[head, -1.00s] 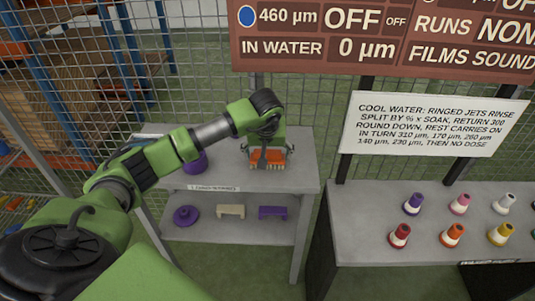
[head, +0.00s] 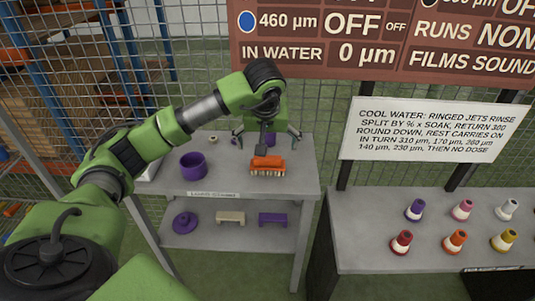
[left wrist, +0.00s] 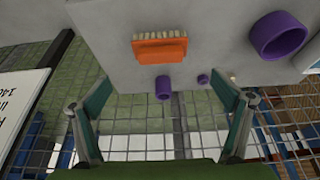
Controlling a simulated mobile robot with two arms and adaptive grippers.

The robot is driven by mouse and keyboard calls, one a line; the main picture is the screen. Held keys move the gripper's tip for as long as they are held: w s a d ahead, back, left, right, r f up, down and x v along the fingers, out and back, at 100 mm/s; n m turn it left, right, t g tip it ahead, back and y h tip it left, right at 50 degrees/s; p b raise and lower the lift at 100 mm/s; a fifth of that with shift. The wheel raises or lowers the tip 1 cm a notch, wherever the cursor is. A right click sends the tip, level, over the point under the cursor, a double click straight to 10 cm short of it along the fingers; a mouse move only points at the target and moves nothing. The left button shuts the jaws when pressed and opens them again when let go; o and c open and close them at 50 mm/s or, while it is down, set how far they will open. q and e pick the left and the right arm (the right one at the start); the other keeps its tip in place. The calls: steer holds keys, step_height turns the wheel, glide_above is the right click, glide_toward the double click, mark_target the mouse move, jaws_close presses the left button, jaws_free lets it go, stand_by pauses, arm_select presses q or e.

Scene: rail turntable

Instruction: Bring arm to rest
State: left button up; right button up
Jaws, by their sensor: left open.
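My left gripper (head: 267,136) is open and empty above the top of the grey two-level stand (head: 300,183). Its arm reaches in from the left. An orange brush with pale bristles (head: 267,164) lies on the stand top, just below the gripper and apart from it. In the left wrist view the brush (left wrist: 160,49) shows beyond the spread fingers, with clear space between. My right gripper is in neither view.
A purple cup (head: 193,166) stands left of the brush, with small items behind. The lower shelf holds purple and cream pieces (head: 231,217). A mesh fence rises behind. At right, a grey table (head: 370,240) carries several coloured cones.

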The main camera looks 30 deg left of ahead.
arm_select(q)
steer(key=shift+v, duration=1.1)
